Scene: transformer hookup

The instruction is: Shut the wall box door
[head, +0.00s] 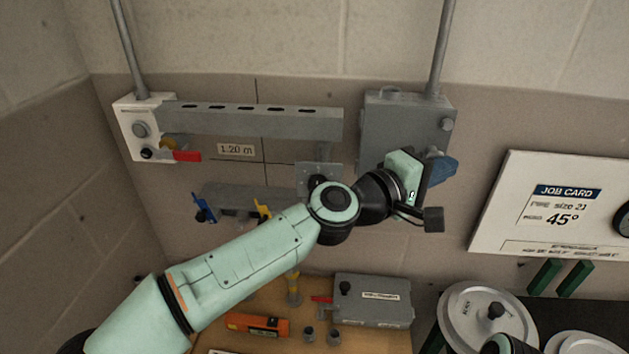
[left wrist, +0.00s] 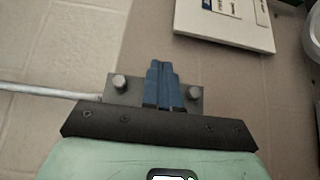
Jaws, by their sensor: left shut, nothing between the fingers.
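The grey wall box (head: 408,118) is fixed to the wall at upper centre-right, under a conduit. Its front looks flat against the body, but whether its door is fully shut I cannot tell. My left gripper (head: 443,169) is in front of its lower right part, with blue fingers shut and empty. The gripper hides the box's lower right corner. In the left wrist view the shut fingers (left wrist: 160,84) lie over a grey part of the box (left wrist: 122,92) with round knobs. Contact is unclear.
A long grey rail (head: 255,120) and a white switch box (head: 140,128) are left of the wall box. A job card board (head: 545,205) hangs to its right. Below, a wooden bench (head: 365,342) carries a grey case (head: 372,298) and an orange tool (head: 257,325).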

